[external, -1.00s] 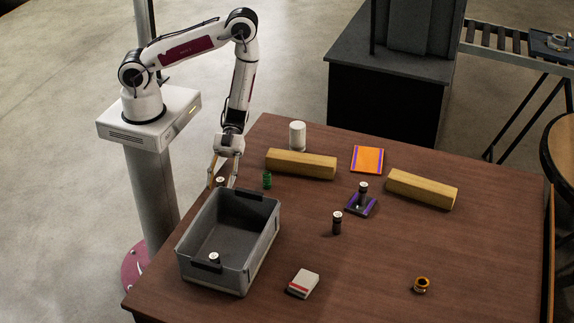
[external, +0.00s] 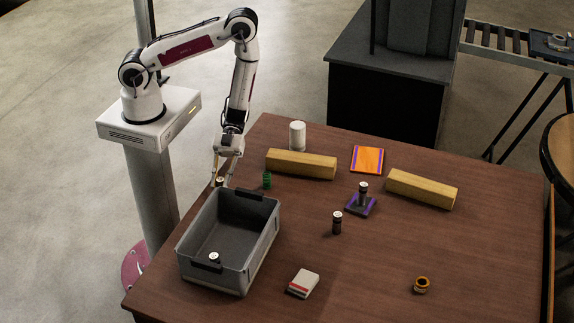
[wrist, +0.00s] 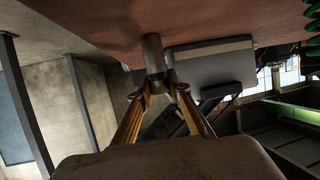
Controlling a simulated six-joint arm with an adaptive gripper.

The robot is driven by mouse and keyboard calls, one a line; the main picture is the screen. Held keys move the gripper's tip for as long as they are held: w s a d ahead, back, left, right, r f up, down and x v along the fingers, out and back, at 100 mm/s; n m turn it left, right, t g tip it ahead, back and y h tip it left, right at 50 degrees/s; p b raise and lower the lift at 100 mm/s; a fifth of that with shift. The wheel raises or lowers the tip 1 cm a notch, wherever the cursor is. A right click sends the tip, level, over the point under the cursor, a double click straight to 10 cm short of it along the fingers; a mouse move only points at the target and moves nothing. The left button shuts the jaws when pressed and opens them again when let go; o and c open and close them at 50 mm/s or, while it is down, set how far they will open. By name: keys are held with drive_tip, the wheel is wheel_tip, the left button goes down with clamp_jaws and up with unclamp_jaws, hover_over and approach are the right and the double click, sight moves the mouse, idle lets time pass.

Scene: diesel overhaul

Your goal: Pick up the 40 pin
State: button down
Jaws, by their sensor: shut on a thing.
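A dark pin with a pale top (external: 220,181) stands behind the grey bin, near the table's left edge. My gripper (external: 222,180) points down at it, its fingers shut around it. In the wrist view the fingertips (wrist: 155,88) close on the dark cylindrical pin (wrist: 153,52). Similar pins are a pin inside the bin (external: 214,257), a pin on the table (external: 337,223) and a pin upright on a purple block (external: 363,190). Their labels are too small to read, so I cannot tell which is marked 40.
The grey bin (external: 262,236) stands just in front of my gripper. A green coil (external: 267,180) is right of it. Two wooden blocks (external: 301,164) (external: 422,189), a white cylinder (external: 297,136), a white-red box (external: 303,283) and an orange ring (external: 421,285) are spread around. The right front is mostly clear.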

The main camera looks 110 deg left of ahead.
sight(220, 180)
drive_tip(key=shift+r, duration=0.15)
drive_tip(key=shift+r, duration=4.8)
